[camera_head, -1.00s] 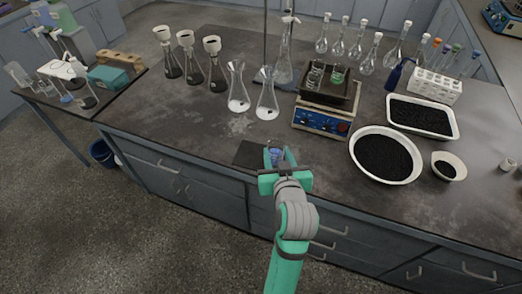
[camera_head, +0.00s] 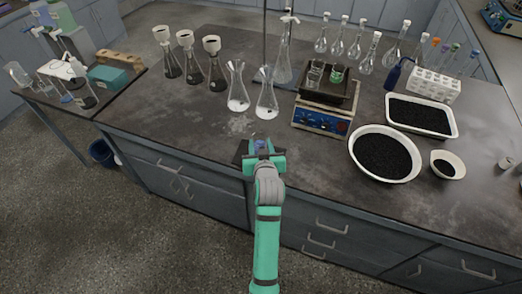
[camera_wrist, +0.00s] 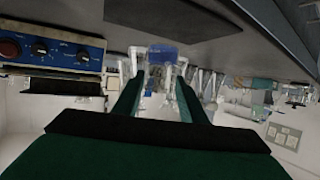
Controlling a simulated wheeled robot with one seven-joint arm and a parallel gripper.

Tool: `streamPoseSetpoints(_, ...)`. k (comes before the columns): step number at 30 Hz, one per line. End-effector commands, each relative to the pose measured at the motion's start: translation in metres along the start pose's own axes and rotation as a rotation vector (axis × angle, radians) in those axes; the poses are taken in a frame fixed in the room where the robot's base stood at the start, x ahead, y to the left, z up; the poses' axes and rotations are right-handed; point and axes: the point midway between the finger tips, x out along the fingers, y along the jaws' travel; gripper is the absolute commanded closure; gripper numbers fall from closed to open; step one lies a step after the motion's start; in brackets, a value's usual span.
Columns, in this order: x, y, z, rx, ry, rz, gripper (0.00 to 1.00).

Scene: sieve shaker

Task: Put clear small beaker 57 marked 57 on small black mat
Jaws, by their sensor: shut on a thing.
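A clear small beaker with a blue tint (camera_head: 262,146) is held between the fingertips of my gripper (camera_head: 261,148). In the wrist view, which is upside down, the beaker (camera_wrist: 163,54) sits between the two green fingers of my gripper (camera_wrist: 160,80). I cannot read its number. The small black mat (camera_head: 240,153) lies at the bench's front edge, partly hidden by my gripper. In the wrist view the mat (camera_wrist: 170,14) shows beneath the beaker. I cannot tell whether the beaker touches it.
Two conical flasks (camera_head: 237,92) stand behind the mat. A device with a blue panel (camera_head: 322,120) bears a dark tray with small beakers, to the right. A white bowl of black grains (camera_head: 385,155) lies further right. The bench left of the mat is clear.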

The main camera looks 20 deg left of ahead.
Motion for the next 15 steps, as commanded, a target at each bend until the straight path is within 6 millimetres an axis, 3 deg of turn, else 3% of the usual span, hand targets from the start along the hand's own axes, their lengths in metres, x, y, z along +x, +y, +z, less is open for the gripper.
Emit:
streamPoseSetpoints(6,0.010,0.000,0.026,0.001,-0.003,0.000,0.86)
streamPoseSetpoints(15,0.010,0.006,0.029,0.003,0.000,0.009,0.86)
